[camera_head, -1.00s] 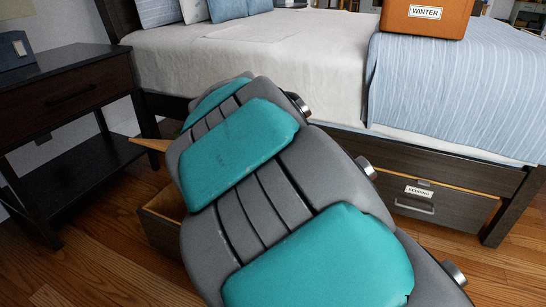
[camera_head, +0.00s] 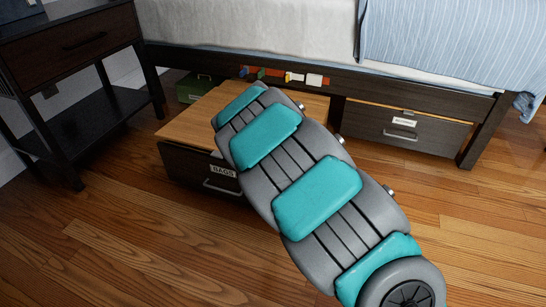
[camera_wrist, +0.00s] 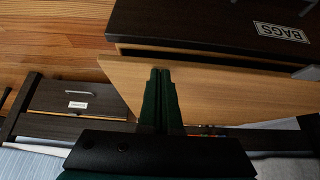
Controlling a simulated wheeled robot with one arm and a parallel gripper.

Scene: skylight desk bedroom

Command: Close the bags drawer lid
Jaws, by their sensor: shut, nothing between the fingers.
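The bags drawer (camera_head: 186,166) is pulled out from under the bed, with a dark front, a BAGS label (camera_head: 223,172) and a metal handle. Its light wooden lid (camera_head: 190,115) lies over the top, flat or nearly flat. In the wrist view the lid (camera_wrist: 235,98) has a dark gap between its edge and the drawer's front panel (camera_wrist: 200,22), so I cannot tell that it is flush. My gripper (camera_wrist: 161,72) is shut and empty, its fingertips over the lid; contact is unclear. In the head view my arm hides the gripper and part of the lid.
A dark nightstand (camera_head: 75,43) stands at left. The bedding drawer (camera_head: 405,133) is under the bed at right. A green box (camera_head: 198,87) and several small coloured items (camera_head: 290,77) are behind the lid. The wooden floor in front is clear.

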